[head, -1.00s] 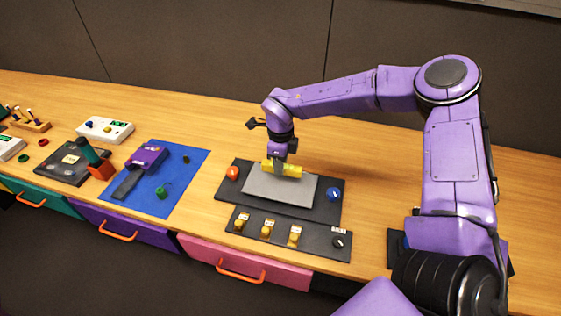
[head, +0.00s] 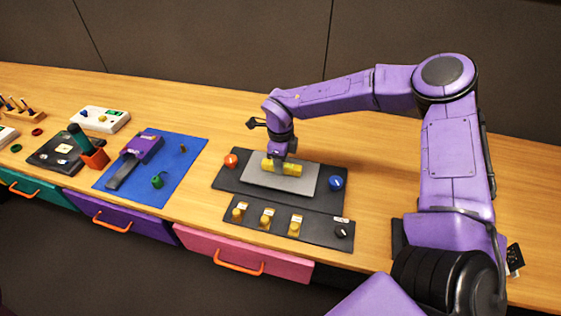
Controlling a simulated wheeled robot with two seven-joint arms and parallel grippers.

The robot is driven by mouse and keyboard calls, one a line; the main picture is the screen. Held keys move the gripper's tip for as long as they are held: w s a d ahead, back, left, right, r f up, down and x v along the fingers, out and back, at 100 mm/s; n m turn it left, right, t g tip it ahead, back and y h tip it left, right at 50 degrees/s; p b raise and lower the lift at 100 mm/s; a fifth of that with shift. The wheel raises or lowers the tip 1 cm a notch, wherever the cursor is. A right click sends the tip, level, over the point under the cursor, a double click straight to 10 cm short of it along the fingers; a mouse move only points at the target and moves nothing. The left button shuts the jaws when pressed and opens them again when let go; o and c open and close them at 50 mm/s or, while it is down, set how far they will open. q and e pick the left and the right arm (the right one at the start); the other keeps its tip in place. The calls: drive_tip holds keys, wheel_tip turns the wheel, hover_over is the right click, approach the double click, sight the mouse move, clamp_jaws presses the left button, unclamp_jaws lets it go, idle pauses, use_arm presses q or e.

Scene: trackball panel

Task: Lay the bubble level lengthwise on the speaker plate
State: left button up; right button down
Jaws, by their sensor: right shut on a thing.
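The yellow bubble level (head: 292,169) is a short bar over the back part of the grey speaker plate (head: 275,183). Its long side runs left to right, roughly along the plate's long side. It looks at or just above the plate surface; I cannot tell whether it touches. My right gripper (head: 280,158) points down from above and is shut on the level near its middle, hiding part of it. My left gripper is not in view.
An orange knob (head: 231,161) stands left of the plate and a blue knob (head: 336,183) right of it, on a dark panel. Several yellow switches (head: 267,217) line the strip in front. A blue mat (head: 172,171) with tools lies to the left.

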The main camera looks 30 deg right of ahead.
drive_tip(key=shift+p, duration=0.3)
idle(0.5)
drive_tip(key=c, duration=0.8)
unclamp_jaws()
wheel_tip(320, 180, up, 11)
drive_tip(key=b, duration=0.1)
drive_tip(key=shift+f, duration=0.2)
